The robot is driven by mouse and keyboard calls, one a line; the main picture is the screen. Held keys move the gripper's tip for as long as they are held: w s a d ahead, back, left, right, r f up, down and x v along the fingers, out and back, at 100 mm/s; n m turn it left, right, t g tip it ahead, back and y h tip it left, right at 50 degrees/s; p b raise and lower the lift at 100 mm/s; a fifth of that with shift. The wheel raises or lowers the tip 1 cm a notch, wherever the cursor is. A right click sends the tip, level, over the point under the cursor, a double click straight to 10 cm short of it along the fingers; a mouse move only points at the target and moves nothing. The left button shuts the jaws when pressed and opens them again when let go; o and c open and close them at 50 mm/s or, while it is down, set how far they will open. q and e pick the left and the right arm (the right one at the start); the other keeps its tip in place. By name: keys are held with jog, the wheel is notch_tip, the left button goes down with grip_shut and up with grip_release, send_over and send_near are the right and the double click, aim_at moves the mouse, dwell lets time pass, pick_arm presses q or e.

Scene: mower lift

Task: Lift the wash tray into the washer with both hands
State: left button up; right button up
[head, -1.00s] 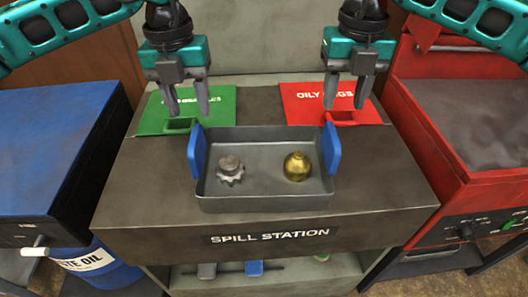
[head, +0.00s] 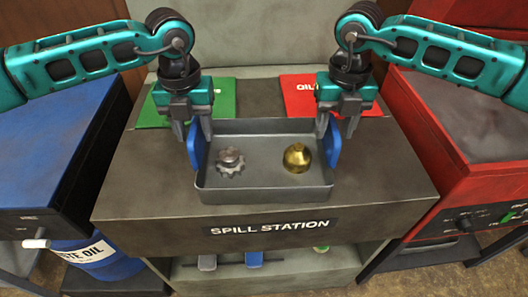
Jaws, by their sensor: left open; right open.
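The grey wash tray (head: 265,195) sits on top of the spill station, with a blue handle on its left side (head: 196,147) and another on its right side (head: 334,146). A grey gear (head: 230,165) and a brass bell-shaped part (head: 297,159) lie in it. My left gripper (head: 193,134) is open, its fingertips at the top of the left handle, which seems to be between them. My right gripper (head: 335,132) is open in the same way at the right handle. Whether the fingers touch the handles I cannot tell. No washer is clearly identifiable.
The spill station (head: 150,185) has a green panel (head: 222,98) and a red panel (head: 300,95) behind the tray. A blue cabinet (head: 50,140) stands at the left, a red cabinet (head: 465,125) at the right. A blue waste oil drum (head: 95,258) is at lower left.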

pick_arm(q)
jog(key=shift+f, duration=1.85)
pick_arm(e)
jog(key=shift+f, duration=1.8)
pick_arm(q)
grip_shut()
pick_arm(e)
grip_shut()
pick_arm(q)
jog(key=shift+r, duration=0.15)
pick_arm(e)
jog(key=shift+r, duration=0.1)
